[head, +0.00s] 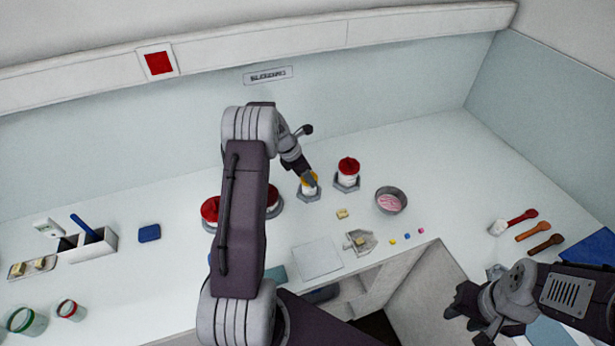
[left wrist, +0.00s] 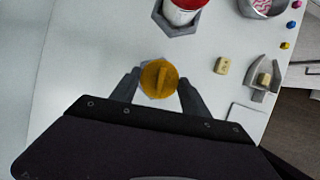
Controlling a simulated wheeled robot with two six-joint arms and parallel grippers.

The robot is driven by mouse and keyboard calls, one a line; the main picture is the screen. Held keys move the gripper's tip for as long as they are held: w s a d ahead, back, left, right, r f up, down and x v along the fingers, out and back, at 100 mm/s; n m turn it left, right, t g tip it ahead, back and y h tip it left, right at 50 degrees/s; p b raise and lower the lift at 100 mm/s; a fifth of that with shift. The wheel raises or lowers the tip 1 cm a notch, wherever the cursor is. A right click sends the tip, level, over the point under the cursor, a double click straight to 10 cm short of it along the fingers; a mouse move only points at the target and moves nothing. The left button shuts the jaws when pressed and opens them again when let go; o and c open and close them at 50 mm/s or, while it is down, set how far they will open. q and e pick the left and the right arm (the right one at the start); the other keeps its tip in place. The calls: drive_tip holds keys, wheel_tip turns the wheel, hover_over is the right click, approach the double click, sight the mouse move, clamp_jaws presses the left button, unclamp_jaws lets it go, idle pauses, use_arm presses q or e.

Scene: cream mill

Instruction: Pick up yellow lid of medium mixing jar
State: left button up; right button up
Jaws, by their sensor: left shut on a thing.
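The yellow lid (head: 305,178) is at the top of a small pale jar in a grey holder (head: 311,198) on the counter. In the left wrist view the round lid (left wrist: 159,79) with its raised bar lies between the fingertips of my left gripper (left wrist: 156,86). My left gripper (head: 309,178) reaches down from behind my arm and is shut on the lid. I cannot tell whether lid and jar are apart; the gripper partly hides them. My right gripper (head: 462,306) is at the lower right, away from the jars; its finger gap is unclear.
A red-lidded jar (head: 348,172) stands just right of the yellow lid. Other red-lidded jars (head: 210,210) are partly behind my left arm.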

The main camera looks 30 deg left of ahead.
use_arm(q)
drive_tip(key=r, duration=0.2)
drive_tip(key=d+r, duration=0.1)
drive_tip(key=r, duration=0.1)
drive_tip(key=shift+w+b, duration=0.25)
drive_tip(key=shift+b, duration=0.15)
drive_tip(key=w+d+r, duration=0.3)
drive_tip(key=d+r, duration=0.3)
drive_tip(key=d, duration=0.4)
drive_tip(key=shift+w+r+b, duration=0.15)
drive_tip(key=shift+r+b, duration=0.15)
drive_tip(key=shift+b, duration=0.1)
drive_tip(key=shift+r, duration=0.1)
drive_tip(key=shift+r+p, duration=0.8)
drive_tip(key=shift+p, duration=0.45)
wheel_tip(320, 180, up, 3)
drive_tip(key=p, duration=0.4)
